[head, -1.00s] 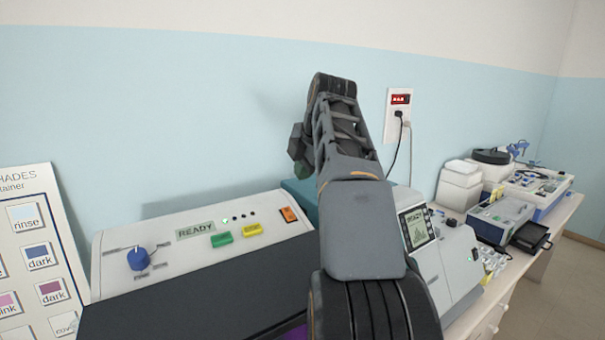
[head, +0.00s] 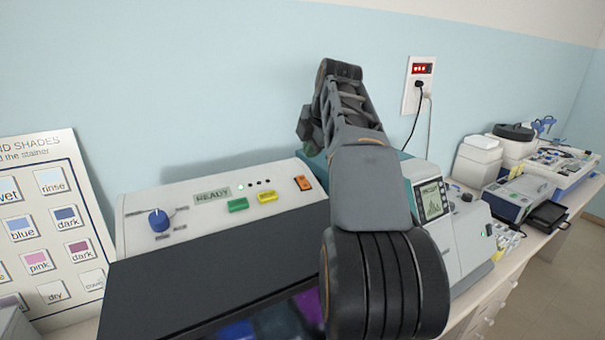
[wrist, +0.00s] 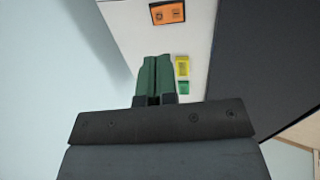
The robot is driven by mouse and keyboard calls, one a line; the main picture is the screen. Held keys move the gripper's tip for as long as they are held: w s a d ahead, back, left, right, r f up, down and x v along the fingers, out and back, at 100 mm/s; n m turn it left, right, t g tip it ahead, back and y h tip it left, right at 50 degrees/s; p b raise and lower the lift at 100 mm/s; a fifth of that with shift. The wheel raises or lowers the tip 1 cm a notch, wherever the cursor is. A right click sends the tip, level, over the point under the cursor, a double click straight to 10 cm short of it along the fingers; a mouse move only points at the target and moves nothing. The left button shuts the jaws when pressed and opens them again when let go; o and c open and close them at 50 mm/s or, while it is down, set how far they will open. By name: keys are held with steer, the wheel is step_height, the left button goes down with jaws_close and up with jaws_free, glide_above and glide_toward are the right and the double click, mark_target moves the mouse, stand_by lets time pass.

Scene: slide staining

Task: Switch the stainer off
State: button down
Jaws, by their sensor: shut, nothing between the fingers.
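The stainer (head: 135,205) is a white machine with a dark cover. Its panel carries a blue knob (head: 158,220), a READY display, a green button (head: 238,205), a yellow button (head: 267,197) and an orange rocker switch (head: 303,183) at the right end. In the wrist view the orange switch (wrist: 167,13) lies at the top, beyond my fingertips, with the yellow button (wrist: 182,66) and green button (wrist: 182,88) just right of the fingers. My gripper (wrist: 155,58) has green fingers shut together and empty. In the head view my arm mostly hides it.
A grey instrument with a screen (head: 431,200) stands right of the stainer, partly behind my arm. A wall outlet (head: 419,84) with a plugged cord is behind it. A shade chart (head: 85,222) stands at the left. White containers (head: 478,160) and other devices fill the bench's right side.

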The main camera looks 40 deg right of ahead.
mark_target(301, 180)
steer(key=x, duration=0.9)
steer(key=shift+w+f+b, duration=0.1)
steer(key=shift+f+b, duration=0.15)
steer(key=shift+b, duration=0.05)
steer(key=shift+f, duration=0.1)
steer(key=shift+d+f+b, duration=0.1)
steer(key=shift+f+b, duration=0.25)
steer(key=shift+b, duration=0.15)
steer(key=shift+w+r, duration=0.15)
steer(key=shift+f, duration=0.2)
